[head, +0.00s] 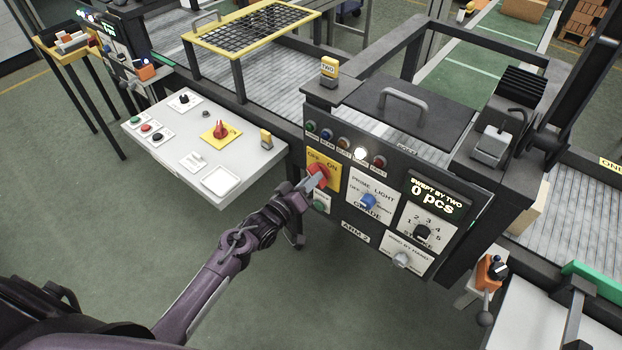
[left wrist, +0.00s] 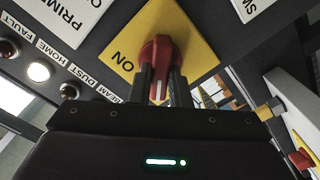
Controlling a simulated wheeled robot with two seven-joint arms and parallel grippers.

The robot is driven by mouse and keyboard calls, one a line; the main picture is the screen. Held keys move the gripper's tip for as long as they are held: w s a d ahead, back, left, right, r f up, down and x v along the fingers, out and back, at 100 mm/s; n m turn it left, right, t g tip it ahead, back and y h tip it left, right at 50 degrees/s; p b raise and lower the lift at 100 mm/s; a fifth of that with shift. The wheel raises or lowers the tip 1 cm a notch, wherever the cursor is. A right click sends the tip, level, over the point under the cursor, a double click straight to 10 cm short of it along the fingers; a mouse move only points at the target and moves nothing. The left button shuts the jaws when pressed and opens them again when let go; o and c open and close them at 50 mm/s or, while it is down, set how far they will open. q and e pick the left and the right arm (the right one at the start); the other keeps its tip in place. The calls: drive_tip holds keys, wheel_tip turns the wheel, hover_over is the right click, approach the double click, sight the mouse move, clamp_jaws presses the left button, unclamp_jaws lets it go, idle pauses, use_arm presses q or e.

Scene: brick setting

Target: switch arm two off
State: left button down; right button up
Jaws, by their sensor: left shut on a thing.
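The arm two panel (head: 342,216) carries an OFF/ON switch plate (head: 332,160), yellow, with a red rotary knob (head: 318,173). My left gripper (head: 314,182) reaches up to it from the lower left and is shut on the knob. In the left wrist view the red knob (left wrist: 158,52) sits between my two dark fingers (left wrist: 163,88) on the yellow plate (left wrist: 188,35). The word ON shows left of the knob there; its white mark points down the picture. OFF is hidden in that view. My right gripper is not in view.
A lit white lamp (head: 360,153) sits in the lamp row above. A blue knob (head: 368,201), a stroke dial (head: 422,231) and a display (head: 434,196) reading 0 pcs are close by. A white side table (head: 205,150) carries another red switch (head: 221,130).

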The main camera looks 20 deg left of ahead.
use_arm(q)
drive_tip(key=shift+f+n, duration=0.1)
drive_tip(key=shift+n, duration=0.2)
idle(0.4)
drive_tip(key=c, duration=1.4)
unclamp_jaws()
drive_tip(key=shift+o, duration=0.2)
drive_tip(key=b+v, duration=0.1)
drive_tip(key=v, duration=0.7)
